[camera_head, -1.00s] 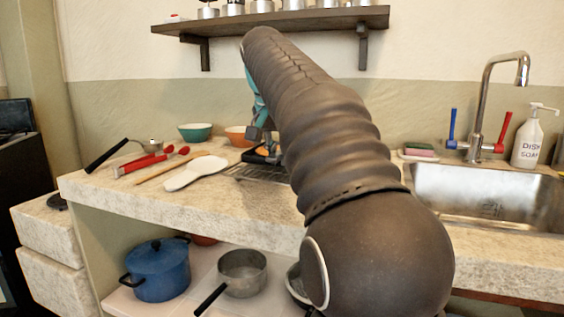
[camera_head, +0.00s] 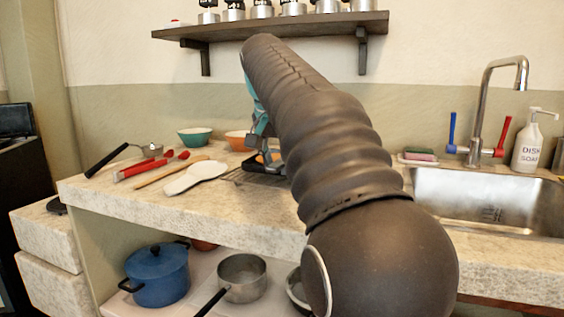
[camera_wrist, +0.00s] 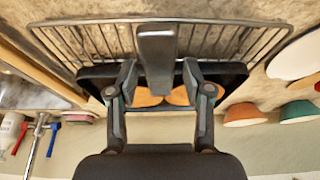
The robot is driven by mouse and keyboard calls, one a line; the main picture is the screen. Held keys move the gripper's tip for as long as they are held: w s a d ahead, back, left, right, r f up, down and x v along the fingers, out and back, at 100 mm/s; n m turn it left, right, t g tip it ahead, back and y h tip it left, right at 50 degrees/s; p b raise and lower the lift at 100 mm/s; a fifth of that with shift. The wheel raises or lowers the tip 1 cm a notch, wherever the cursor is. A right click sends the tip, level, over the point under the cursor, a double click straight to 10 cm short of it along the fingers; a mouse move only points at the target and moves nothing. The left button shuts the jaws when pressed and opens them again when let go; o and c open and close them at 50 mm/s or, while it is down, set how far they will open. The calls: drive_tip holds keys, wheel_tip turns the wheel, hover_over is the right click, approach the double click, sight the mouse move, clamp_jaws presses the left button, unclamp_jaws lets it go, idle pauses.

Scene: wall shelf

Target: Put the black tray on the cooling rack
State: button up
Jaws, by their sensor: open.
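The black tray (camera_head: 272,167), with orange-brown pieces in it, is at the far end of the wire cooling rack (camera_head: 238,179), partly hidden by my arm. In the wrist view the tray (camera_wrist: 232,80) lies over one long side of the rack (camera_wrist: 215,40), most of whose wires are bare. I cannot tell whether the whole tray rests on the rack. My gripper (camera_wrist: 159,70) is open over the tray, its two fingers apart. A dark grey bar stands between them; I cannot tell what it belongs to. In the head view my gripper (camera_head: 262,138) is mostly hidden.
A teal bowl (camera_head: 195,137) and an orange bowl (camera_head: 239,140) stand behind. The sink (camera_head: 490,195) is right, a shelf (camera_head: 275,26) above.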

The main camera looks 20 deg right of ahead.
drive_tip(key=p+v, duration=0.3)
drive_tip(key=v, duration=0.6)
drive_tip(key=shift+a+r, duration=0.1)
drive_tip(key=shift+r, duration=0.3)
drive_tip(key=shift+v, duration=0.9)
drive_tip(key=shift+s+f, duration=0.1)
